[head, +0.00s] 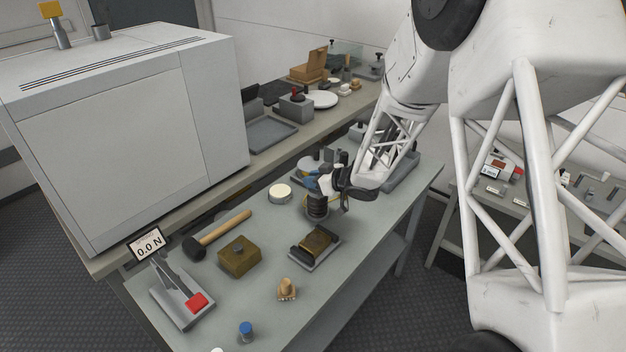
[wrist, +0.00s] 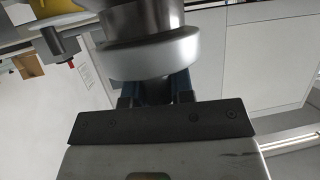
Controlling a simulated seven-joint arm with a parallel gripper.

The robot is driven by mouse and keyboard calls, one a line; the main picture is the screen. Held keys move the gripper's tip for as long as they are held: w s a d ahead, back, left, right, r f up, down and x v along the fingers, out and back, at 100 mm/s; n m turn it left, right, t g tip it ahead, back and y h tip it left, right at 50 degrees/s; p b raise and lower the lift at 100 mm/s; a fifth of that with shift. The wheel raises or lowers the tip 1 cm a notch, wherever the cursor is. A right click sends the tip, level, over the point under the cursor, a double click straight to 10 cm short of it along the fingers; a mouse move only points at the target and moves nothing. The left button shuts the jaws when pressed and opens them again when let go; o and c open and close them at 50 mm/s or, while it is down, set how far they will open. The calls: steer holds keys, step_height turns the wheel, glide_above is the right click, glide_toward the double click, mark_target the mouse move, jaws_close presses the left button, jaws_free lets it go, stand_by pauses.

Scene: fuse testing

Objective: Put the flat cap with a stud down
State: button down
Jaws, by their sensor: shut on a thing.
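In the wrist view a pale grey, round, flat metal piece (wrist: 150,57) sits at the blue fingers of my gripper (wrist: 156,88); I take it to be the flat cap. Its stud cannot be made out. My gripper (head: 322,184) is shut on it. In the head view my gripper is over the far part of the near bench, close above a dark ribbed cylinder (head: 317,208). The held piece is mostly hidden there by the gripper and wrist. I cannot tell whether it touches the cylinder.
A large white cabinet (head: 115,130) stands left.

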steer(key=shift+f, duration=0.1)
steer(key=c, duration=1)
jaws_free()
steer(key=shift+s+d+r, duration=0.1)
steer(key=shift+d+r, duration=0.05)
steer(key=shift+r, duration=0.05)
steer(key=v, duration=1.1)
steer(key=shift+s+d+r, duration=0.15)
steer(key=shift+d+r, duration=0.05)
steer(key=shift+d, duration=0.05)
